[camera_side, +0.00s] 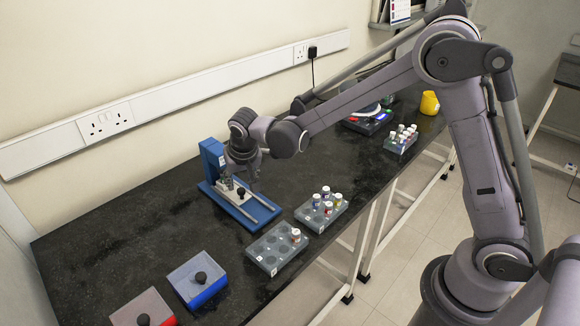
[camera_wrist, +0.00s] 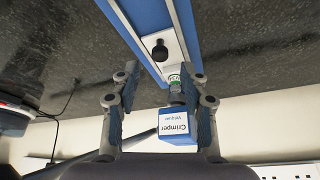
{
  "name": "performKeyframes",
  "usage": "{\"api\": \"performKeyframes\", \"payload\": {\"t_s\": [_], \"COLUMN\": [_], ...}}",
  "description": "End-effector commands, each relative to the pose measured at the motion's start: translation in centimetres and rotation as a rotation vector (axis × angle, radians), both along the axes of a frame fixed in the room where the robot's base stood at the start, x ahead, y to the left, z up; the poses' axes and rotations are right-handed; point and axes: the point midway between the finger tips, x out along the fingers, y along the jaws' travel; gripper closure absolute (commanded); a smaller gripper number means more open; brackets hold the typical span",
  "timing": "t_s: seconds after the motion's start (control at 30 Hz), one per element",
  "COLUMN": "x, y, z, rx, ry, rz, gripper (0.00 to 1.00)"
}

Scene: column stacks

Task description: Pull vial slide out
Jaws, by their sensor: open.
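The crimper (camera_side: 212,158) is a blue press with a long blue base against the wall side of the bench. Its vial slide (camera_wrist: 175,46) is a pale plate on the base, with a black knob (camera_wrist: 159,51) standing on it; the knob also shows in the side view (camera_side: 241,192). A small vial with a green and white top (camera_wrist: 174,79) sits at the slide's crimper end. My gripper (camera_wrist: 160,70) is open above the slide, its fingers spread either side of the base in the wrist picture. Nothing shows between the fingers as held. In the side view, my gripper (camera_side: 248,176) partly hides the press.
Grey vial racks (camera_side: 266,259) (camera_side: 310,217) stand right of the crimper, and another (camera_side: 402,140) farther back. Blue (camera_side: 186,272) and red (camera_side: 133,305) lidded boxes stand at the front left. The bench left of the crimper is clear.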

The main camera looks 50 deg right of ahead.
Motion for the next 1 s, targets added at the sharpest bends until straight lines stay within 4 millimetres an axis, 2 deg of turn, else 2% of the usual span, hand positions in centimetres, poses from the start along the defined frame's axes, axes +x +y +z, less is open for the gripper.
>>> {"api": "performKeyframes", "payload": {"t_s": [0.1, 0.3, 0.73, 0.77, 0.9, 1.0], "x": [0.7, 1.4, 1.7, 1.7, 1.7, 1.7], "y": [-0.3, -0.6, -0.7, -0.7, -0.7, -0.7], "z": [-1.7, -3.6, -4.3, -4.3, -4.3, -4.3], "rx": [0.000, 0.000, 0.000, 0.000, 0.000, 0.000], "ry": [0.000, 0.000, 0.000, 0.000, 0.000, 0.000], "rz": [0.000, 0.000, 0.001, 0.001, 0.001, 0.001], "gripper": [0.55, 0.55, 0.55, 0.61, 1.00, 1.00]}}
